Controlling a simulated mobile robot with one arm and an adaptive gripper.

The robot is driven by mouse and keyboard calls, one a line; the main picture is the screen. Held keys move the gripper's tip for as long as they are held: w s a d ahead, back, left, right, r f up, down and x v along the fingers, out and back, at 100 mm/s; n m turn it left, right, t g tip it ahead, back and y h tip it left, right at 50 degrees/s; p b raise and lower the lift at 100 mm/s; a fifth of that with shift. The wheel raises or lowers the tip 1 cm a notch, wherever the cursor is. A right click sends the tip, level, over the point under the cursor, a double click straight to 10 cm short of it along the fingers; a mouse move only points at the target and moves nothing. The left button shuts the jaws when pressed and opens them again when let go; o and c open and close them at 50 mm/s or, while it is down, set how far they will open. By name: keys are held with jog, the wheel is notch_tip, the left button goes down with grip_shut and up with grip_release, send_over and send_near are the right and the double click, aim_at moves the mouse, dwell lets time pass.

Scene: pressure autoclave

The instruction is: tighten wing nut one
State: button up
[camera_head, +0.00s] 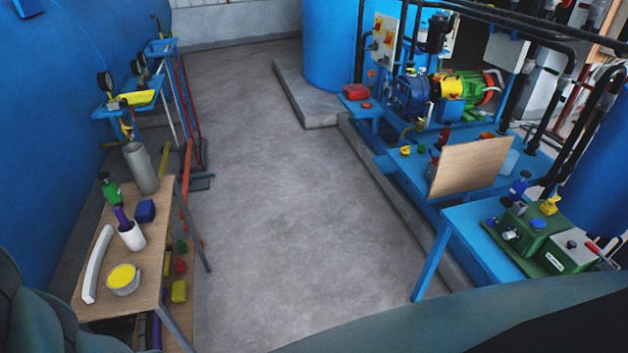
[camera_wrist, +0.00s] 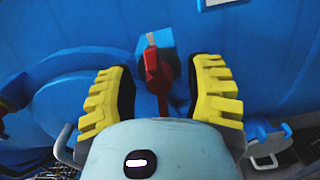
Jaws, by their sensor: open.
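My gripper (camera_wrist: 162,72) shows in the wrist view with its two yellow ribbed fingers spread apart. A narrow red part (camera_wrist: 154,70) stands between the fingers, with a gap to each side in the picture. It appears to be the wing nut, but I cannot tell which one. A blue block (camera_wrist: 158,38) with a light grey piece at its left edge is at the upper end of the red part. The lower end of the red part is hidden by my gripper's body. I cannot tell how tight it is. The head view does not show my gripper or the red part.
Large blue curved surfaces (camera_wrist: 265,70) surround the red part closely. In the head view, a wooden table (camera_head: 153,262) with containers stands at the left. A blue bench with pumps (camera_head: 440,95) is at the right. The grey floor (camera_head: 275,190) between them is clear.

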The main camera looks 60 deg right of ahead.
dwell(0.3)
grip_shut()
dwell(0.3)
